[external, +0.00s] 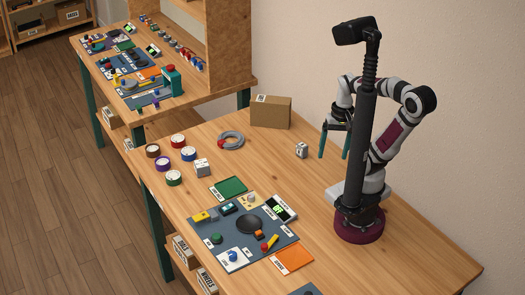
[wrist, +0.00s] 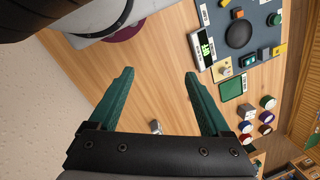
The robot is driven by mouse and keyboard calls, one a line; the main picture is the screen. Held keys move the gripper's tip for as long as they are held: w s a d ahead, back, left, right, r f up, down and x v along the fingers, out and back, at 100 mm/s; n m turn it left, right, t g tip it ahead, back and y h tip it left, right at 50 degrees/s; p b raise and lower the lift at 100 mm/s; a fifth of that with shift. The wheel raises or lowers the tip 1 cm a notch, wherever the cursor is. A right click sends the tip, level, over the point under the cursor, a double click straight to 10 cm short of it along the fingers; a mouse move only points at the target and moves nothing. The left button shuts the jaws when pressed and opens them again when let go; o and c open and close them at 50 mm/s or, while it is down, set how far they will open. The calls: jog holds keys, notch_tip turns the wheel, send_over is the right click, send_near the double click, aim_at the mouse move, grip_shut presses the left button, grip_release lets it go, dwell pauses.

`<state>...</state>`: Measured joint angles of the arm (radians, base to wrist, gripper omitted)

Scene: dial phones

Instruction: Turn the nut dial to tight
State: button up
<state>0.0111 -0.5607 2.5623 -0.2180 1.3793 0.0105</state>
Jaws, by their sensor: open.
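My gripper (external: 334,155) is open and empty, raised above the table at the back right, well away from the dark blue board (external: 206,222). In the wrist view its two green fingers (wrist: 158,75) are spread wide with only bare table between their tips. The board carries a beige plate with a round knob (external: 250,199), which also shows in the wrist view (wrist: 222,70). A white plate with a blue knob (external: 233,256) sits at the board's front. The labels are too small to read, so I cannot tell which is the nut dial or its setting.
A display with green figures (external: 281,207) stands beside the beige plate. A black disc (external: 248,224), a green pad (external: 229,188) and an orange pad (external: 294,258) are nearby. A small white-grey block (external: 301,150) lies below my gripper. A cardboard box (external: 271,112) stands at the back.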

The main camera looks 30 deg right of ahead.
jog(key=shift+c, duration=1.1)
jog(key=w+a+r+n+h, duration=0.1)
jog(key=w+a+r+n, duration=0.1)
jog(key=w+a+n, duration=0.8)
jog(key=n, duration=2.1)
send_over(232, 254)
notch_tip(232, 254, down, 6)
jog(key=shift+h, duration=0.4)
notch_tip(232, 254, down, 16)
jog(key=shift+f, duration=0.1)
